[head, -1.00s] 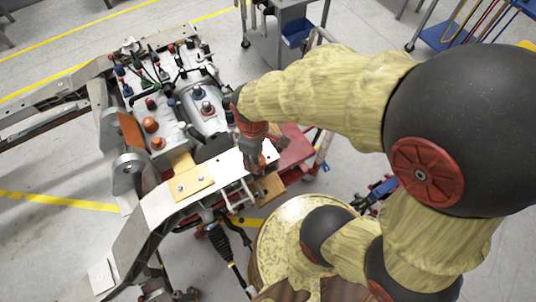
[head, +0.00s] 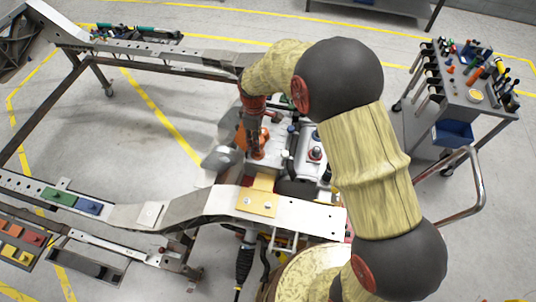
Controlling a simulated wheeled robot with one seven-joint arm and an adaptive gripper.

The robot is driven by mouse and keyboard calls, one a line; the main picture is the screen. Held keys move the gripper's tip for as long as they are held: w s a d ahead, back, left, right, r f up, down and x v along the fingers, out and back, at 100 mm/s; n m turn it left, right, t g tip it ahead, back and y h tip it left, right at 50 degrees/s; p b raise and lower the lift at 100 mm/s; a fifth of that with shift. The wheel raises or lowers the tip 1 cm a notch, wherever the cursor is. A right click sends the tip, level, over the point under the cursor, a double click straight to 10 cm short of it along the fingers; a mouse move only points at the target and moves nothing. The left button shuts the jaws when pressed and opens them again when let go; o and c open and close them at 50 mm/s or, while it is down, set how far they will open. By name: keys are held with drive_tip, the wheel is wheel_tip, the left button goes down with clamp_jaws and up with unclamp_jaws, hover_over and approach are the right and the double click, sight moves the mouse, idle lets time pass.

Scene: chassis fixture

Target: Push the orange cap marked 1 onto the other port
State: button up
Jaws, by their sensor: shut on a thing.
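My gripper (head: 256,148) points down over the chassis fixture and is shut on an orange cap (head: 258,155) at its fingertips. The cap is low over the housing with the ports, close to its surface. I cannot tell whether it touches a port. Another orange piece (head: 265,134) shows just right of and behind my gripper, partly hidden by it. The marks on the caps are too small to read. The ports are hidden by my gripper and arm.
Metal chassis rails (head: 180,50) run along the back and front left. A tan plate (head: 257,201) sits on the front rail. A tool cart (head: 470,95) with a blue bin (head: 453,133) stands at right. Trays with coloured blocks (head: 22,242) lie at front left.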

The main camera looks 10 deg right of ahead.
drive_tip(key=shift+w+a+r, duration=0.25)
drive_tip(key=shift+w+r, duration=0.1)
drive_tip(key=shift+w, duration=0.2)
drive_tip(key=shift+n, duration=0.3)
drive_tip(key=shift+s+f, duration=0.1)
drive_tip(key=shift+f, duration=0.2)
drive_tip(key=shift+f+b, duration=1.2)
drive_tip(key=shift+f, duration=0.55)
drive_tip(key=shift+f, duration=0.15)
drive_tip(key=shift+f+b, duration=0.6)
drive_tip(key=shift+f, duration=0.5)
drive_tip(key=shift+f, duration=0.6)
drive_tip(key=o, duration=0.9)
drive_tip(key=shift+r, duration=0.1)
drive_tip(key=shift+r, duration=0.15)
